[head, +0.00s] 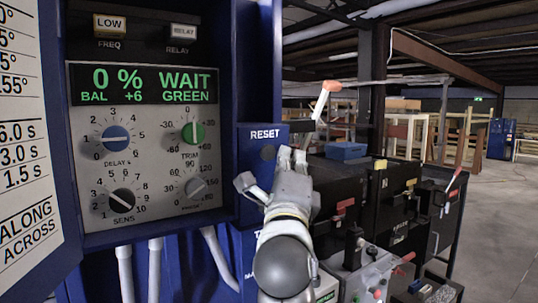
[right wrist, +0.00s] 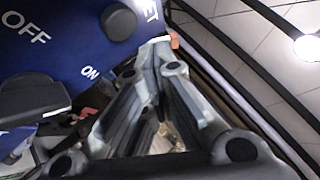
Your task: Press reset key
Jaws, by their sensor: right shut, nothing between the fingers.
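The RESET box (head: 262,138) is blue with white lettering, on the right side of the blue cabinet. Its dark round key (head: 268,153) shows just left of my right gripper's fingertips. My right gripper (head: 291,155) is shut and empty, pointing up beside the box. In the right wrist view the round key (right wrist: 118,22) stands out from the blue face, left of the shut fingertips (right wrist: 158,52). The fingertips look apart from the key; their depth gap is hard to judge. My left gripper is not in view.
The control panel (head: 147,207) has knobs and a display (head: 142,84) reading 0 %, WAIT, GREEN. A dark OFF/ON knob (right wrist: 30,98) lies below the key in the wrist view. Black machine units with levers (head: 400,200) crowd the right. Open floor (head: 500,230) lies beyond.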

